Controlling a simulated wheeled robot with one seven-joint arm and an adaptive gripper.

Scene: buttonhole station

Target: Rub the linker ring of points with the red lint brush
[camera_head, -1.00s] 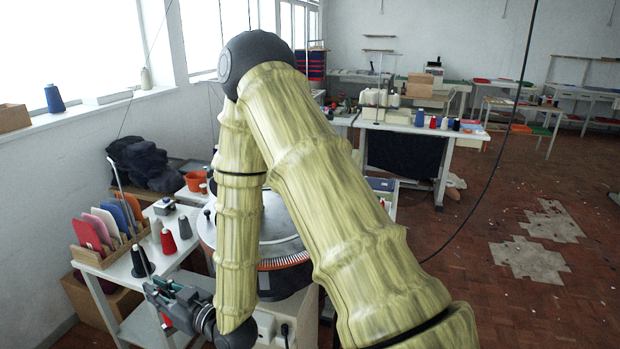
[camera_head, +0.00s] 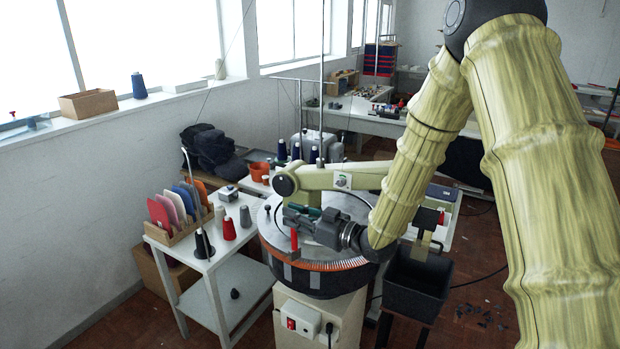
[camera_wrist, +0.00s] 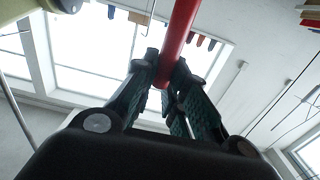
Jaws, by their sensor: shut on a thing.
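The linker is a round machine with a grey top and a ring of points (camera_head: 330,265) along its rim, pale and orange in the head view. My gripper (camera_head: 296,216) is over the near left part of the machine. It is shut on a red rod-like handle, the red lint brush (camera_head: 294,240), which hangs down close to the ring. Whether the brush touches the points cannot be told. In the wrist view my gripper's fingers (camera_wrist: 170,85) close around the red handle (camera_wrist: 179,40). The brush's working end is not clear in either view.
A pale green machine arm (camera_head: 325,178) spans above the linker's top. A white side table (camera_head: 205,262) with cones and a rack of coloured panels (camera_head: 178,208) stands at left. A black bin (camera_head: 416,285) is at right.

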